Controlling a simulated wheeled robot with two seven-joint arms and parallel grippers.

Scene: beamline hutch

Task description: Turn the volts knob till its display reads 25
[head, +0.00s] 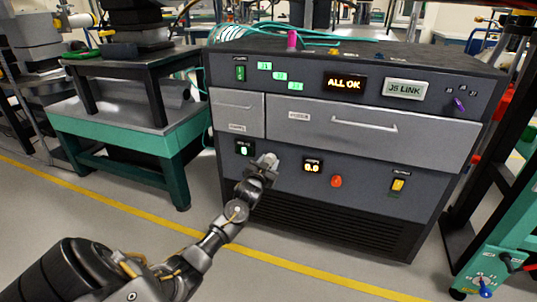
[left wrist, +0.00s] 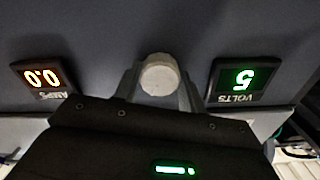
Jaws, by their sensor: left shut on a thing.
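The volts knob (left wrist: 160,76) is a pale round knob in the left wrist view, between the two fingers of my left gripper (left wrist: 159,84). The fingers are shut on its sides. In the head view my left gripper (head: 265,163) reaches the front panel of the dark cabinet, and it mostly hides the knob. The volts display (left wrist: 243,79) shows a green 5, upside down in the left wrist view. It also shows in the head view (head: 244,148), just left of my gripper. My right gripper is not in view.
The amps display (head: 313,165) reads 0.0, with a red knob (head: 336,181) and a yellow switch (head: 398,184) to its right. A green-framed bench (head: 130,135) stands left of the cabinet. Floor in front is clear.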

